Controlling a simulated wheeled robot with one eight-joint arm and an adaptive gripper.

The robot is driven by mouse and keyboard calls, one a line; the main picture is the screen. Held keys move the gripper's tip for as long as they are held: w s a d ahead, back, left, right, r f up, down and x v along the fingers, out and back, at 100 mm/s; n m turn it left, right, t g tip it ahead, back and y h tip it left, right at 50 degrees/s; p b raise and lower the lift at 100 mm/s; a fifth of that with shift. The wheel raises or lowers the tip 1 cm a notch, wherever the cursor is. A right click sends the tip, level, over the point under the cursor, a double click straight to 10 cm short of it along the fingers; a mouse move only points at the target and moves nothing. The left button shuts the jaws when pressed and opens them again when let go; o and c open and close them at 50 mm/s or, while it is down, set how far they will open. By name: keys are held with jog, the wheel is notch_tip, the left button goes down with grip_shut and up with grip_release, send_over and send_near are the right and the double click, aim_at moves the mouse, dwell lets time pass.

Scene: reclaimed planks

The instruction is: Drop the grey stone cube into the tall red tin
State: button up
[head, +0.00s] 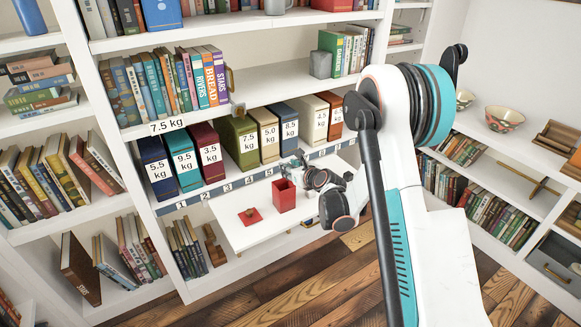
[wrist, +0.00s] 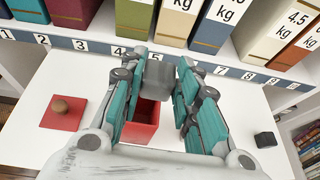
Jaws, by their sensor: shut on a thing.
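My gripper (wrist: 158,62) is shut on the grey stone cube (wrist: 158,76), held between its teal fingers in the wrist view. The tall red tin (wrist: 143,112) stands open on the white surface below, partly hidden by the fingers and the cube. The cube overlaps the tin's far part in this view; its exact height above the tin is hard to tell. In the head view my gripper (head: 299,164) is just above and behind the red tin (head: 285,196). The cube is not clear there.
A red square lid (head: 250,216) with a brown knob lies left of the tin; it also shows in the wrist view (wrist: 62,111). A small dark cube (wrist: 265,139) lies at the right. Weight-labelled boxes (head: 211,153) line the shelf behind, above a numbered strip.

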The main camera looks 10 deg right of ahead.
jog(key=o, duration=1.2)
jog(key=shift+s, duration=0.1)
jog(key=v, duration=1.2)
